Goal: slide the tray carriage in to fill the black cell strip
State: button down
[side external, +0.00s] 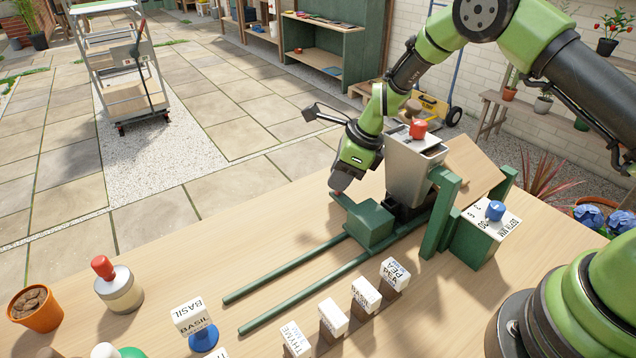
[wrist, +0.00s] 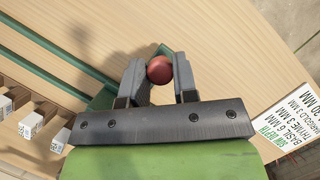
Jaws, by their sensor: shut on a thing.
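The green tray carriage (side external: 370,224) sits on two green rails (side external: 290,268) at their far end, against the base of the grey hopper (side external: 412,165). A black part that looks like the cell strip (side external: 403,210) shows under the hopper, mostly hidden by the carriage and green frame; its fill cannot be seen. My gripper (side external: 338,188) is at the carriage's far-left corner. In the wrist view its fingers (wrist: 158,82) are closed on both sides of a round red knob (wrist: 159,69). The carriage shows little behind the fingers there.
A green box with a blue knob (side external: 495,210) and a sowing-depth label stands right of the frame (side external: 440,212). Labelled seed blocks (side external: 365,294) line the near side of the rails. The rails' near-left length is clear.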

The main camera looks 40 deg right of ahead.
jog(key=shift+d, duration=0.25)
jog(key=c, duration=0.9)
grip_release()
jog(key=shift+r, duration=0.1)
notch_tip(320, 180, up, 10)
